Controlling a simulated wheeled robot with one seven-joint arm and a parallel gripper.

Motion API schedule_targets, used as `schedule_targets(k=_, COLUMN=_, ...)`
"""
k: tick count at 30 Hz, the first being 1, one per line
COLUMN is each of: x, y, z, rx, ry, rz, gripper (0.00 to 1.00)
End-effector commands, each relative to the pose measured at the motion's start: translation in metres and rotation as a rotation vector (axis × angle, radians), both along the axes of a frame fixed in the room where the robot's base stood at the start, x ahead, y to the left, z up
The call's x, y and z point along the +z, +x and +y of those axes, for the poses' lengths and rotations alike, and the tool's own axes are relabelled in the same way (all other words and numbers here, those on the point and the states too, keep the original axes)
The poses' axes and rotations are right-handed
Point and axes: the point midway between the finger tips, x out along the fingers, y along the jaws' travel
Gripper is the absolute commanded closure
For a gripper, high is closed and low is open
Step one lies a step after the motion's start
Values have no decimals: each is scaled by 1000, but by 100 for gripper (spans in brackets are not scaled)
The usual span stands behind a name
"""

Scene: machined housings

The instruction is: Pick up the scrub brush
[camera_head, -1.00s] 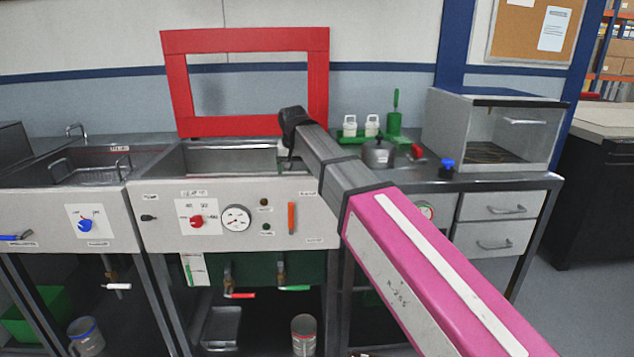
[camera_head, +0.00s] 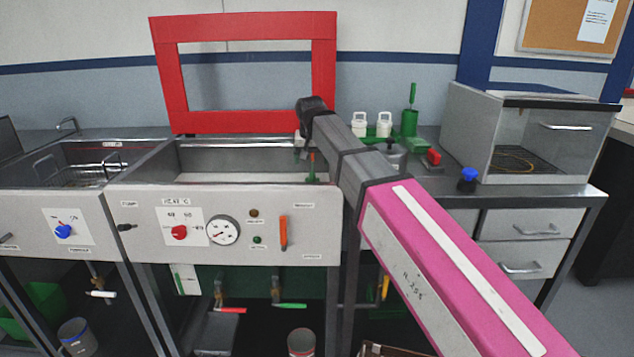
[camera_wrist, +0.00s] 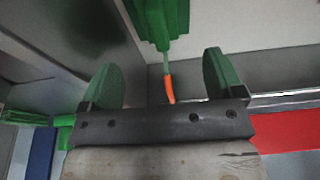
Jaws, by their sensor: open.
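The scrub brush, as I take it, has a green ribbed head (camera_wrist: 160,22), a thin green neck and an orange end. In the wrist view it shows at top centre, its orange end between my two green fingers. In the head view a small green and reddish piece (camera_head: 312,170), likely the same brush, shows at the right end of the basin. My gripper (camera_wrist: 163,66) is open, with clear gaps on both sides of the brush. In the head view my wrist and arm largely hide the fingers. I cannot tell whether the brush stands or lies.
A steel basin (camera_head: 235,178) lies below, with a red frame (camera_head: 243,124) standing behind it. To the right are white bottles (camera_head: 384,124), a green holder with an upright handle (camera_head: 409,124), a blue-topped knob (camera_head: 468,178) and a grey open-fronted box (camera_head: 470,125).

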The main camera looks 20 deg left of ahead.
Motion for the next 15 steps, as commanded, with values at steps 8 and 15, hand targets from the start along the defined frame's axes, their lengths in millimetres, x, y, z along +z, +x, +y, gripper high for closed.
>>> schedule_targets(k=8, x=-10, y=2, z=1, rx=0, ry=0, rz=1, gripper=13)
schedule_targets(k=15, x=-41, y=11, z=4, rx=0, ry=-2, rz=2, gripper=13)
